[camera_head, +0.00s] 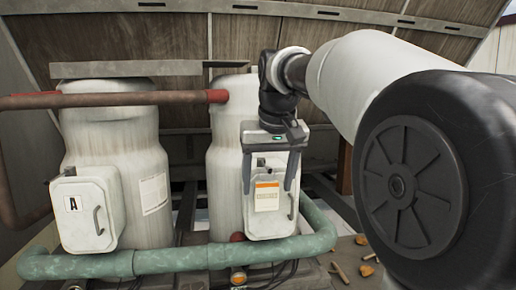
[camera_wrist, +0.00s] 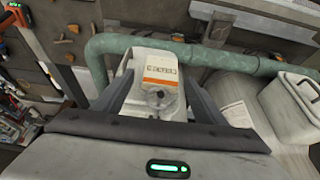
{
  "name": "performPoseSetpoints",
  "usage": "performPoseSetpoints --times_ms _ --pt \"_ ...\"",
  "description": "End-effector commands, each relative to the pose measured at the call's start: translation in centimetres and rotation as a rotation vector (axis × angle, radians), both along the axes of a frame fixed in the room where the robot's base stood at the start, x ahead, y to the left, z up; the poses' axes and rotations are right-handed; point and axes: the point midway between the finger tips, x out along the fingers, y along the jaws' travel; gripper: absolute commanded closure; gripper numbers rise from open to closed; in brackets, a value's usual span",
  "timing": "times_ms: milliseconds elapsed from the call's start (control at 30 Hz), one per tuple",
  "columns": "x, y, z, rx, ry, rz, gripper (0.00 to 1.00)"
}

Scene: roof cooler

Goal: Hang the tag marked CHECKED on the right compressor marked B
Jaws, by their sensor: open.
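The right compressor (camera_head: 224,170) is a tall white tank with a white box (camera_head: 270,222) on its front; I cannot see a letter B there. A white tag (camera_head: 267,199) with an orange band and blurred lettering is in front of that box, upright. It also shows in the wrist view (camera_wrist: 160,73), with a small grey round part at its near end. My gripper (camera_head: 268,188) reaches down from above, open, one finger on each side of the tag with gaps between. I cannot tell what the tag hangs from.
The left compressor (camera_head: 108,160) carries a box marked A (camera_head: 85,215). A rusty pipe (camera_head: 120,99) crosses above, and a green pipe (camera_head: 165,260) runs low in front, around the right compressor. Tools (camera_wrist: 12,110) lie at the left in the wrist view.

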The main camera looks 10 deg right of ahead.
Motion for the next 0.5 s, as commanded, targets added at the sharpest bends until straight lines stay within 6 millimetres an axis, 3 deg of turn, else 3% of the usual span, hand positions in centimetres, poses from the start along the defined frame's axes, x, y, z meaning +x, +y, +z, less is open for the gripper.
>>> performPoseSetpoints --times_ms 500 --pt "-4.6 0.0 11.5 0.000 -0.004 0.000 0.35"
